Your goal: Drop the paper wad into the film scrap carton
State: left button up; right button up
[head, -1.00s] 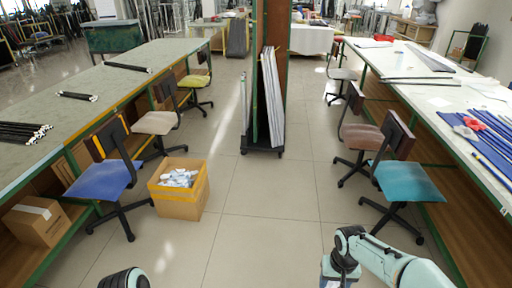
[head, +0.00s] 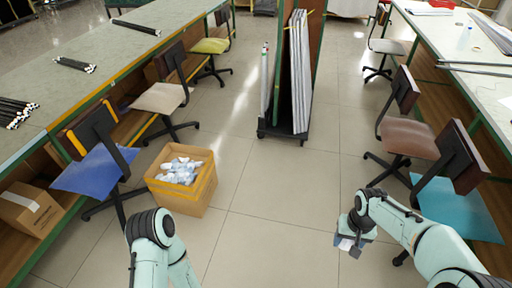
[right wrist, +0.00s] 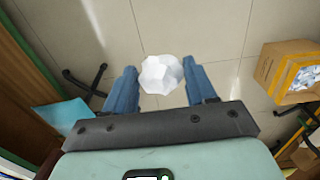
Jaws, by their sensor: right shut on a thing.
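The film scrap carton (head: 178,203) is an open brown box with a yellow band, on the floor left of centre, with crumpled whitish-blue film inside. It also shows at the right of the right wrist view (right wrist: 264,72). My right gripper (head: 350,242) is over the floor at the right of the head view, well apart from the carton. It is shut on the white, faceted paper wad (right wrist: 161,74), which sits between the blue fingers in the right wrist view. In the head view the wad is mostly hidden by the gripper. My left arm shows at lower left, but its gripper is outside the frame.
A blue chair (head: 95,170) stands left of the carton, against the left workbench (head: 100,55). A wheeled rack of panels (head: 300,75) stands ahead. A brown chair (head: 408,136) and a teal chair (head: 455,205) are at right. The floor between is clear.

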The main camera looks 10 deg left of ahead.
aim_at(181, 167)
jog(key=i+l+u, duration=0.2)
jog(key=i, duration=1.2)
jog(key=i+u, duration=0.45)
jog(key=i+l+u, duration=0.4)
jog(key=i, duration=0.2)
jog(key=i+u, duration=0.15)
jog(key=u, duration=0.3)
jog(key=i+u, duration=0.15)
jog(key=u, duration=0.35)
jog(key=i+l+u, duration=0.1)
jog(key=u, duration=0.35)
jog(key=i+l+u, duration=0.1)
jog(key=u, duration=0.35)
jog(key=i+l+u, duration=0.2)
jog(key=u, duration=0.3)
jog(key=i+l+u, duration=0.1)
jog(key=u, duration=0.35)
jog(key=l+u, duration=0.45)
jog(key=i+j, duration=0.05)
